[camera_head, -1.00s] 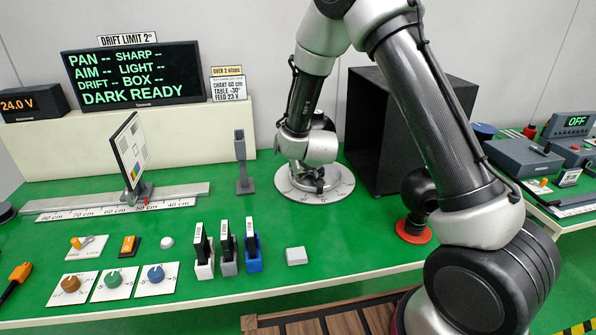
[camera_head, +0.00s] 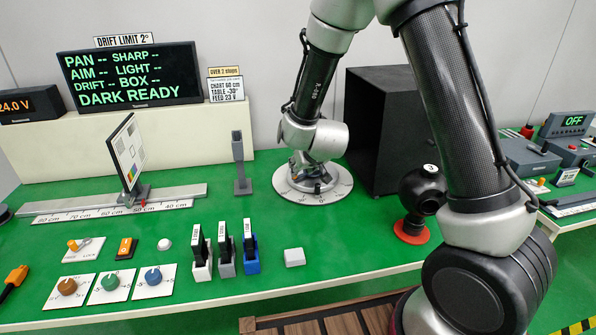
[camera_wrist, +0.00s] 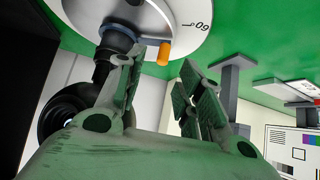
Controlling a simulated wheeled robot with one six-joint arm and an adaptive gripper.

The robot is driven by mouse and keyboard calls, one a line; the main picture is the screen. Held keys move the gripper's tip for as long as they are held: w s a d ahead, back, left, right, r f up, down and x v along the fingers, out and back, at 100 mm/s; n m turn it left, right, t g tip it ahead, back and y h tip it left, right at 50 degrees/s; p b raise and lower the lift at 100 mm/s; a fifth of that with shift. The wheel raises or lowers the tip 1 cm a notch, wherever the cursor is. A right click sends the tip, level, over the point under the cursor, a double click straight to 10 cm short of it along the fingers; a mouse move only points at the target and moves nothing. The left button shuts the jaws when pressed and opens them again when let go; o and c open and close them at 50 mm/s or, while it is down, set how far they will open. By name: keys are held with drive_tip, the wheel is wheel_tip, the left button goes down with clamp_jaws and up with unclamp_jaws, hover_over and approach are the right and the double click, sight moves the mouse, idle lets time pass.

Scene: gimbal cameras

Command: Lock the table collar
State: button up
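The round white turntable (camera_head: 313,195) with degree marks stands on the green bench in front of the black box. In the wrist view its disc (camera_wrist: 150,22) fills the top, with a dark collar (camera_wrist: 118,36) at its middle. An orange-tipped lever (camera_wrist: 164,53) sticks out from the collar. My gripper (camera_head: 312,182) is low over the turntable. In the wrist view my gripper (camera_wrist: 160,75) has its two fingers apart, with the orange tip just beyond the gap. Nothing is seen held. The left finger partly hides the collar and the dark post; I cannot tell whether it touches.
The black box (camera_head: 385,130) stands close on the right. A grey post (camera_head: 241,165) stands to the left, and the chart (camera_head: 128,153) on its rail is farther left. Switches, knobs and filter holders (camera_head: 225,258) line the front. A black ball-shaped device (camera_head: 424,190) stands at right.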

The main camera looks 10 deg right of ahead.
drive_tip(key=v, duration=0.5)
drive_tip(key=shift+d, duration=0.1)
drive_tip(key=s+f+g+y, duration=0.15)
drive_tip(key=s+g, duration=0.45)
drive_tip(key=s, duration=0.7)
drive_tip(key=s+d+r+m+t+h, duration=0.1)
drive_tip(key=s+d+r+h, duration=0.1)
drive_tip(key=s+d+r, duration=1.5)
wheel_tip(320, 180, up, 3)
drive_tip(key=shift+d, duration=0.9)
